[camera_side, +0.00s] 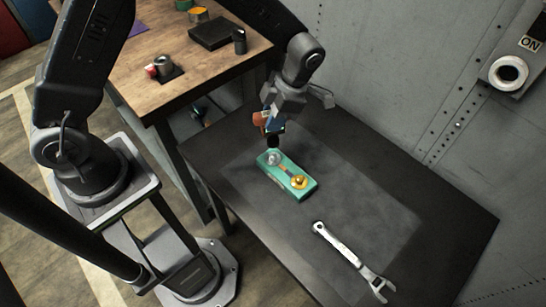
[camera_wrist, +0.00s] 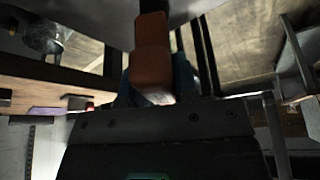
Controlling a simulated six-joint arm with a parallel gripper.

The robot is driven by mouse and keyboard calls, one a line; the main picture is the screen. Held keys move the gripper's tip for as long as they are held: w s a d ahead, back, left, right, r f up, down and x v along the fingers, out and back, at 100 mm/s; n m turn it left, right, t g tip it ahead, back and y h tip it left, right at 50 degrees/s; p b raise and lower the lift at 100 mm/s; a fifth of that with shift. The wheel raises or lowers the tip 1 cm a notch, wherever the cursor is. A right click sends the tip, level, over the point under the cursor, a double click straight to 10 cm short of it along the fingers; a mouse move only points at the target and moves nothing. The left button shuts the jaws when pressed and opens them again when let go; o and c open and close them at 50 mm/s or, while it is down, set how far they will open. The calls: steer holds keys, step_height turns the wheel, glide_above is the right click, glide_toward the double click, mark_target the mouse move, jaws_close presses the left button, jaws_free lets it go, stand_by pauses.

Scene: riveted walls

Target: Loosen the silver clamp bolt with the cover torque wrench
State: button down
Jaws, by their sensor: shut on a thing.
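A green block (camera_side: 302,194) lies on the dark table. A silver bolt (camera_side: 273,157) sits at its far end and a gold bolt (camera_side: 299,181) at its near end. My gripper (camera_side: 272,122) is above the silver end, shut on an orange tool with a dark tip, likely the cover torque wrench (camera_side: 259,119). The tip is just above or on the silver bolt; I cannot tell whether they touch. In the wrist view the orange part of the tool (camera_wrist: 153,55) fills the upper middle, and the bolts are not visible.
A silver open-ended wrench (camera_side: 345,250) lies on the dark table (camera_side: 400,225), near right of the block. A wooden workbench (camera_side: 190,75) with cans and a black box stands behind at left. A riveted grey wall (camera_side: 400,90) borders the table's far side.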

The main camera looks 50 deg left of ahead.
steer(key=shift+r, duration=0.35)
steer(key=m+t+y, duration=0.1)
steer(key=m, duration=0.3)
steer(key=shift+m+t+y, duration=0.3)
steer(key=shift+m+t, duration=0.1)
steer(key=shift+m, duration=0.7)
steer(key=shift+m, duration=0.8)
steer(key=shift+t, duration=0.3)
steer(key=shift+m, duration=0.3)
